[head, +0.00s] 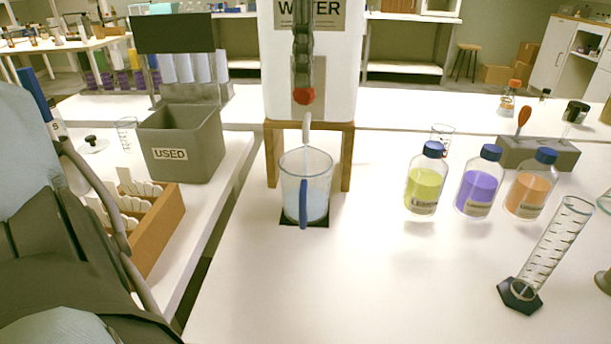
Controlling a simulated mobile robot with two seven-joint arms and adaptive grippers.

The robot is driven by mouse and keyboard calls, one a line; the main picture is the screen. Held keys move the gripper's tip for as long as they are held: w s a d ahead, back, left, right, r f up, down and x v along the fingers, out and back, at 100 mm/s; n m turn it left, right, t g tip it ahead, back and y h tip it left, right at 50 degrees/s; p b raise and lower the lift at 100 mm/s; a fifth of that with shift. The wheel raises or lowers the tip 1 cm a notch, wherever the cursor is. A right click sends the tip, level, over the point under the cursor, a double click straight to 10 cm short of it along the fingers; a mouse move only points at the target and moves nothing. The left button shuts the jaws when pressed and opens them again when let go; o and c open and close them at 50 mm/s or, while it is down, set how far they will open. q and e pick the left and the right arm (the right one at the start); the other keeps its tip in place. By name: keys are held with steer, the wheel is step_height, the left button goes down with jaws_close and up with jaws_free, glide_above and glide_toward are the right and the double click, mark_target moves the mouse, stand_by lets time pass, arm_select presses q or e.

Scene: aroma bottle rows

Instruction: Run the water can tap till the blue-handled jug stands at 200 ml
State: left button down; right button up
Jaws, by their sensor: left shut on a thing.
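The white water can (340,85) stands on a wooden stand at the back centre. Its red tap handle (305,96) is just above the pale spout. My left gripper (304,84) comes down from the top edge, seen edge-on, shut on the tap handle. The clear jug (322,170) stands upright under the spout on a dark square pad (288,221). Its blue handle (303,205) faces me. Pale bluish water (317,203) fills its lower part; the scale marks are too faint to read. My right gripper is out of view.
Yellow (424,190), purple (477,192) and orange (529,192) bottles stand right of the jug. A tall measuring cylinder (552,246) is at the right. A grey USED bin (196,160) and wooden rack (157,229) are left. The front middle table is clear.

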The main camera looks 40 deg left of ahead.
arm_select(q)
steer(key=shift+w+a+f, duration=0.15)
steer(key=shift+f, duration=0.05)
steer(key=shift+w+f, duration=0.1)
steer(key=shift+f, duration=0.2)
steer(key=shift+f+b, duration=0.2)
steer(key=shift+b, duration=0.1)
steer(key=shift+r+p, duration=1.45)
steer(key=shift+p, duration=0.05)
stand_by(1.5)
stand_by(4.2)
